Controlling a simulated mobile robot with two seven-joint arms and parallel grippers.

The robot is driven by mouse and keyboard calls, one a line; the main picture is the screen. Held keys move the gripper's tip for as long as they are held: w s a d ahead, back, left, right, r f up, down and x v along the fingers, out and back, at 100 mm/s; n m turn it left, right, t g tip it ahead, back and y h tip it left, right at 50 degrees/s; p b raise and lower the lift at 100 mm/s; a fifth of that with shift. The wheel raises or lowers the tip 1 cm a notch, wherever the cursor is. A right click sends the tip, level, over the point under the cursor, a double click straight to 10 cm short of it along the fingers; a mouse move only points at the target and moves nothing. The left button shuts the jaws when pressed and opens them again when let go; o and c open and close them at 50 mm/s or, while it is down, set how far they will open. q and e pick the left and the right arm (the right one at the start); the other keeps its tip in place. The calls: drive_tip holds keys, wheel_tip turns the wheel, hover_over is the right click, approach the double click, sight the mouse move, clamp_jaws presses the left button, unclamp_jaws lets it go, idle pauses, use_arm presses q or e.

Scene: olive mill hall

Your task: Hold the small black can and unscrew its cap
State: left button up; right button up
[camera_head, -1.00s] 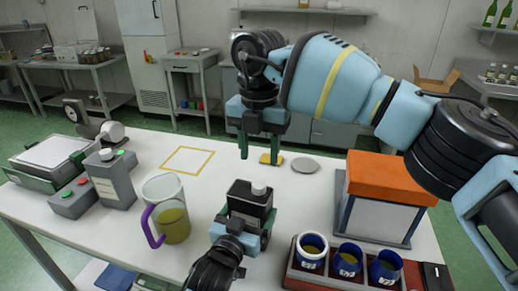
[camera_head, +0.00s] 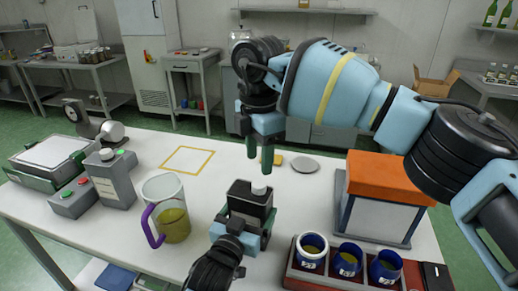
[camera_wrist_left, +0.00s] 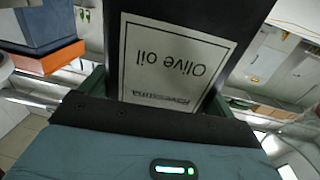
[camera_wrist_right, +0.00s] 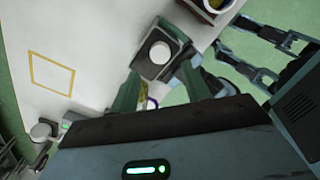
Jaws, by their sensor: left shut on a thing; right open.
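The small black can (camera_head: 247,201) stands upright above the front middle of the table with its pale grey cap (camera_head: 261,187) on top. My left gripper (camera_head: 243,228) is shut on the can from the near side. In the left wrist view the can's white label (camera_wrist_left: 172,65) reads "Olive oil" upside down. My right gripper (camera_head: 260,157) is open, pointing down just above and behind the cap, with nothing between its fingers. In the right wrist view the cap (camera_wrist_right: 160,52) shows just beyond the fingertips, apart from them.
A jug with a purple handle (camera_head: 172,222) stands left of the can. A rack with several blue cups (camera_head: 349,260) and an orange-topped box (camera_head: 383,200) are at the right. A grey disc (camera_head: 305,166) lies behind. A yellow-outlined square (camera_head: 186,161) is bare.

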sight(259, 184)
drive_tip(key=shift+f, duration=3.45)
